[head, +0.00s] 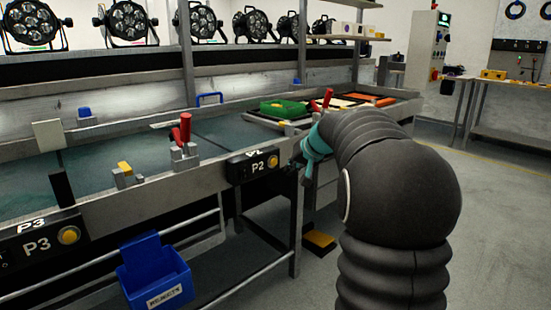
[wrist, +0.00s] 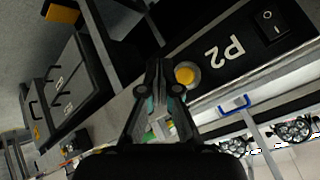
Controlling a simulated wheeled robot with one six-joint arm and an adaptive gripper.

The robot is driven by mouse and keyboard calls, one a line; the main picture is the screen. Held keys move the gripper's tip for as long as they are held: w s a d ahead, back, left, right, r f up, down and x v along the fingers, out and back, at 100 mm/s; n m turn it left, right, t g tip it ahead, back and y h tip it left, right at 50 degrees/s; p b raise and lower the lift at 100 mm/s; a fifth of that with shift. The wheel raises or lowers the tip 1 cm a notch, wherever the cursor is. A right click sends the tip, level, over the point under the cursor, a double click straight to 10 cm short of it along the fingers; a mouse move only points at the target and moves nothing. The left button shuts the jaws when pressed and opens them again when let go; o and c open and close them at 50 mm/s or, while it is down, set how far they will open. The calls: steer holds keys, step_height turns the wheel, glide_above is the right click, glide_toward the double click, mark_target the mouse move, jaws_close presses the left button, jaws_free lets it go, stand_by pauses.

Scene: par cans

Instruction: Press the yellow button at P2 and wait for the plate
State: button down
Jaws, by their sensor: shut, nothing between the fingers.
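The yellow button (head: 272,161) sits on the black P2 box (head: 240,168) on the front edge of the conveyor bench. It also shows in the wrist view (wrist: 185,76), just right of my fingertips. My gripper (wrist: 158,68) is shut and empty, its tips beside the button; I cannot tell if they touch it. In the head view my gripper (head: 300,168) is small and dark, a little to the right of the button. A green plate-like tray (head: 284,108) stands further along the bench.
A P3 box (head: 42,240) with its own yellow button is at lower left. Red-handled clamps (head: 184,140) and a yellow-topped block (head: 126,170) stand on the bench. A blue bin (head: 155,275) hangs below. Open floor lies to the right.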

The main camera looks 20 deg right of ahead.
mark_target(274, 162)
steer(key=shift+w+a+p, duration=0.2)
steer(key=shift+w+a, duration=0.1)
steer(key=shift+w, duration=0.45)
steer(key=shift+w+a+p, duration=0.2)
steer(key=shift+w+a, duration=0.05)
steer(key=shift+w, duration=0.45)
steer(key=shift+w, duration=0.1)
stand_by(0.4)
steer(key=shift+w+a, duration=0.15)
steer(key=shift+w, duration=0.1)
